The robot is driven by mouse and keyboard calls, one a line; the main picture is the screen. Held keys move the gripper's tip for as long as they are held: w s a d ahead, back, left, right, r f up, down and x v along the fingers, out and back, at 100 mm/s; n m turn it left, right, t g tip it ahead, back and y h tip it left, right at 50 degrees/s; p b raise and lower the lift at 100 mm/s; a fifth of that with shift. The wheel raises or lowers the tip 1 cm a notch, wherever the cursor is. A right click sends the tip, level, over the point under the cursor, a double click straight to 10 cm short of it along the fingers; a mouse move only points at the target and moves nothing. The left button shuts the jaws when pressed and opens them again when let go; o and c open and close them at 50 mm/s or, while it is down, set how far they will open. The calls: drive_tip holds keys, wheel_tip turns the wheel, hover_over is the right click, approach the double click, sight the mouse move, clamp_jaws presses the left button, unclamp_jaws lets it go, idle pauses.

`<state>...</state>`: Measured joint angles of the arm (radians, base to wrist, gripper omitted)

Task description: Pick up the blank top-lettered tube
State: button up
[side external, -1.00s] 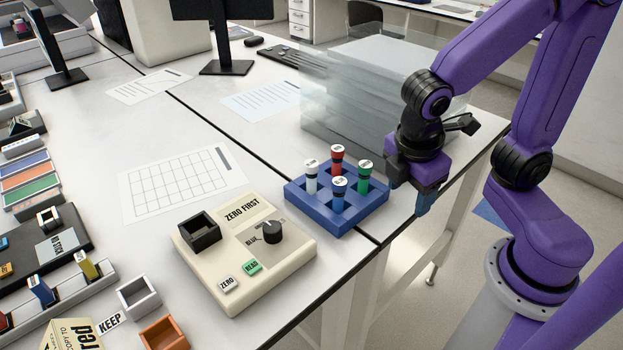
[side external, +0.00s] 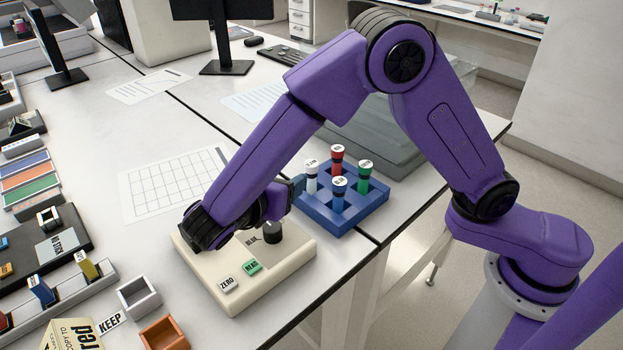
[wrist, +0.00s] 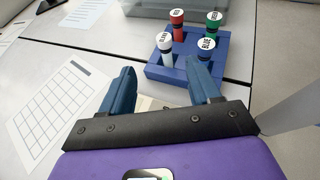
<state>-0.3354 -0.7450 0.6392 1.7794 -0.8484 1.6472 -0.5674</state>
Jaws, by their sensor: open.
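A blue rack (side external: 345,215) holds upright tubes: a white one (side external: 311,181), a red one (side external: 337,163), a blue one (side external: 338,198) and a green one (side external: 364,178). In the side view my gripper (side external: 297,186) is just left of the rack, partly hidden by my arm.
A beige device (side external: 275,275) with a dark knob and buttons lies under my wrist, partly covered. A gridded sheet (side external: 165,190) lies left of it. A translucent box (side external: 385,140) stands behind the rack. The table edge is close in front of the rack.

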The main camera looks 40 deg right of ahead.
sight(310, 166)
drive_tip(key=x, duration=1.1)
drive_tip(key=shift+d+f, duration=0.2)
drive_tip(key=shift+s+f+x, duration=0.1)
drive_tip(key=shift+s+x, duration=0.05)
drive_tip(key=shift+x, duration=1.15)
drive_tip(key=shift+s+f+x, duration=0.15)
drive_tip(key=shift+x, duration=1.1)
drive_tip(key=c, duration=1)
